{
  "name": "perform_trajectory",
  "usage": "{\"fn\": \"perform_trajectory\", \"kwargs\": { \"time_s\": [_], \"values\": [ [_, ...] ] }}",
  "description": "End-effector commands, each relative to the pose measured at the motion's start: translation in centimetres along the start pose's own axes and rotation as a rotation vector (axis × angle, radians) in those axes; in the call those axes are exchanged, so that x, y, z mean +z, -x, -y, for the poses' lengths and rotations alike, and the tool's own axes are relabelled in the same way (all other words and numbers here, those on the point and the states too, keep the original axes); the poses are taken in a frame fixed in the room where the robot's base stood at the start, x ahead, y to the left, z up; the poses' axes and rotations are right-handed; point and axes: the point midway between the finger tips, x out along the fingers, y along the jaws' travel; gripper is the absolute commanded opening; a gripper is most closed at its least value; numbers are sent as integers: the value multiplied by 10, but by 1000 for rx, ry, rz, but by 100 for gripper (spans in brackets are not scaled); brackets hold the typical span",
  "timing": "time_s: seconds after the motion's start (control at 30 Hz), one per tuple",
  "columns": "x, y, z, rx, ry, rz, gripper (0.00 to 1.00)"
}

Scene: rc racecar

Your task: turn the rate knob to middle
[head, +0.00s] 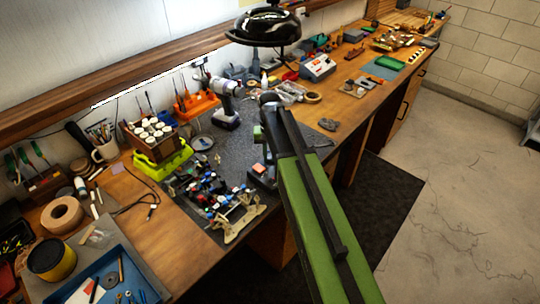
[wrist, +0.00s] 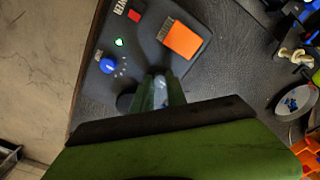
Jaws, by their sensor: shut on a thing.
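A dark control box (wrist: 150,45) shows in the wrist view, with a blue knob (wrist: 108,65) on its face. White dots run beside the knob, and a small label sits near it, too small to read surely. My gripper (wrist: 162,88) is beside the box's lower edge, right of and below the knob and apart from it in the picture. Its green fingers are shut on a small pale-blue piece (wrist: 161,84), mostly hidden between them. In the head view the box (head: 262,182) is partly hidden behind my arm, and the fingertips cannot be made out.
The box also carries a lit green lamp (wrist: 119,42), a red button (wrist: 134,15) and an orange block (wrist: 181,40). Small parts (head: 215,190) crowd the mat left of the box. A drill (head: 225,100) stands behind. Open floor (head: 450,200) lies to the right.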

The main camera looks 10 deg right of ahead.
Motion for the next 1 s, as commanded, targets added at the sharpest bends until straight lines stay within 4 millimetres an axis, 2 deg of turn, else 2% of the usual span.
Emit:
{"fn": "perform_trajectory", "kwargs": {
  "time_s": [0.3, 0.33, 0.5, 0.83, 1.0],
  "values": [
    [0, 0, 1, -1, 0, -2, 0],
    [0, 0, 1, -1, 0, -2, 19],
    [0, 0, 0, 0, 0, -1, 39],
    [0, 2, 0, 0, 1, -1, 39],
    [0, 19, 1, 0, 1, 0, 39]
  ]
}}
